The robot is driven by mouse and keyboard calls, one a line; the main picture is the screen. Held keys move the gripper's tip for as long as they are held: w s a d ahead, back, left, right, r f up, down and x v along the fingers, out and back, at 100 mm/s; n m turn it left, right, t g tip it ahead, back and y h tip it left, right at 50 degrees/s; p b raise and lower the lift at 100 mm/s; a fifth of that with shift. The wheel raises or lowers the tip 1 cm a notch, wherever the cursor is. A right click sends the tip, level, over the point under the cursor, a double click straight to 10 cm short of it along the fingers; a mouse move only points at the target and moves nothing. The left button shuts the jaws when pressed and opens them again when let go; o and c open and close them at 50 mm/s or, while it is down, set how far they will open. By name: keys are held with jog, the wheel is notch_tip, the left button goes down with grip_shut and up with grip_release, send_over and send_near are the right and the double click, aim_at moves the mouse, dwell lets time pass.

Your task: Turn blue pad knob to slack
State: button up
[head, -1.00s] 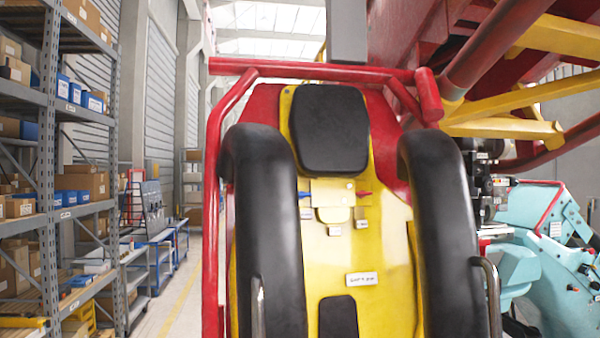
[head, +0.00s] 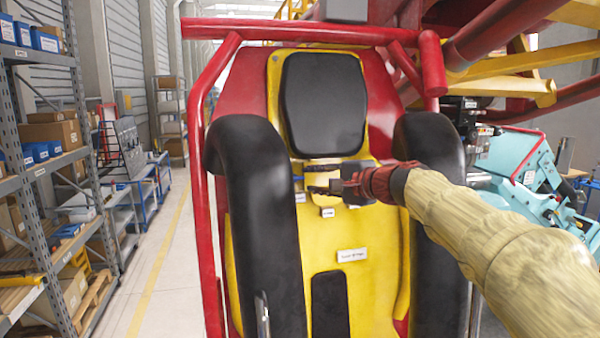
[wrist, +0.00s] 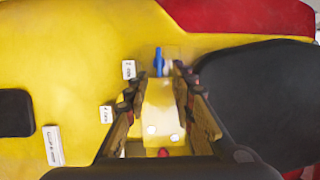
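The blue pad knob (head: 298,178) is a small blue bar at the left side of a yellow block on the seat back, below the black headrest. In the wrist view the blue knob (wrist: 158,62) points up the picture, just beyond my fingertips and roughly between them. My gripper (head: 326,182) reaches in from the right over the block. In the wrist view my gripper (wrist: 159,72) is open, with a finger on each side of the yellow block (wrist: 160,108) and nothing held. Contact with the knob cannot be told.
A red knob (wrist: 163,152) sits at the block's opposite end. Small white labels (wrist: 128,69) lie beside it, too small to read. The black headrest (head: 323,105) and black shoulder restraints (head: 258,220) surround the panel. Red bars (head: 300,34) frame the seat.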

aim_at(298, 179)
jog(key=shift+p+x, duration=0.8)
jog(key=shift+x, duration=2.35)
jog(key=shift+s, duration=0.1)
jog(key=shift+c, duration=1.2)
jog(key=shift+f, duration=0.1)
jog(key=c, duration=0.4)
grip_shut()
